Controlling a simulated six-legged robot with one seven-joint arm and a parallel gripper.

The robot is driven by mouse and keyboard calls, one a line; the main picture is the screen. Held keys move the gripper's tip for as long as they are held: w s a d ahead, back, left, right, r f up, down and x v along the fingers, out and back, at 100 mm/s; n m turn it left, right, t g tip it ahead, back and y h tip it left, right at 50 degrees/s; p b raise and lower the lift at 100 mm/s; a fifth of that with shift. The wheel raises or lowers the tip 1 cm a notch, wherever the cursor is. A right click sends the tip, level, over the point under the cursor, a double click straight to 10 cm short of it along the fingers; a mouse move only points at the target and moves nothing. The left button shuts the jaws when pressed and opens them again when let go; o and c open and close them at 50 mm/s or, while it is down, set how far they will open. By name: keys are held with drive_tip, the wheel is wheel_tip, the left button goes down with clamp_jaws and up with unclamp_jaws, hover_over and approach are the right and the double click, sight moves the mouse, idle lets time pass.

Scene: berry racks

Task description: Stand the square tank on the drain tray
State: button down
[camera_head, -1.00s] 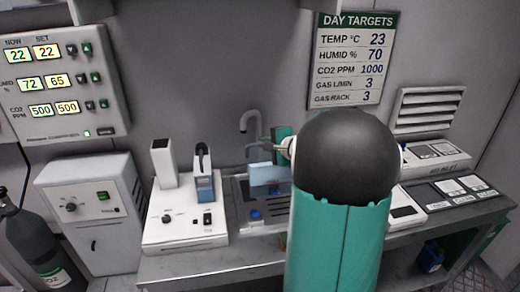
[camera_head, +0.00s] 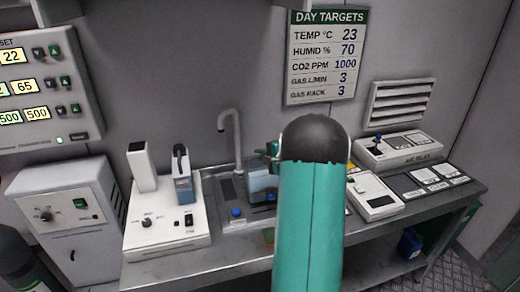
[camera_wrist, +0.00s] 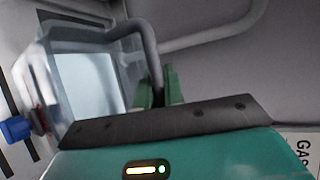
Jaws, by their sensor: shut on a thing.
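The square tank (camera_head: 262,180) is a clear box with a pale blue tint, seen over the right part of the drain tray. My gripper (camera_head: 273,150), with green fingers, is shut on it at its upper right side. My own arm hides part of the tank's right side. In the wrist view the tank (camera_wrist: 85,80) fills the left, with my green fingers (camera_wrist: 165,88) at its right edge. The drain tray (camera_head: 228,190) is grey, with a blue knob at its front. I cannot tell whether the tank's base touches it.
A grey curved tap (camera_head: 237,140) rises behind the tray. A white instrument (camera_head: 165,240) stands close on the left. A white device (camera_head: 375,198) and a labelled panel (camera_head: 425,187) lie to the right. A blue bottle (camera_head: 409,243) is below the bench.

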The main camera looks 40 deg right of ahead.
drive_tip(key=shift+f, duration=0.2)
drive_tip(key=c, duration=1.9)
unclamp_jaws()
drive_tip(key=shift+f, duration=0.2)
drive_tip(key=o, duration=0.4)
drive_tip(key=shift+r, duration=0.15)
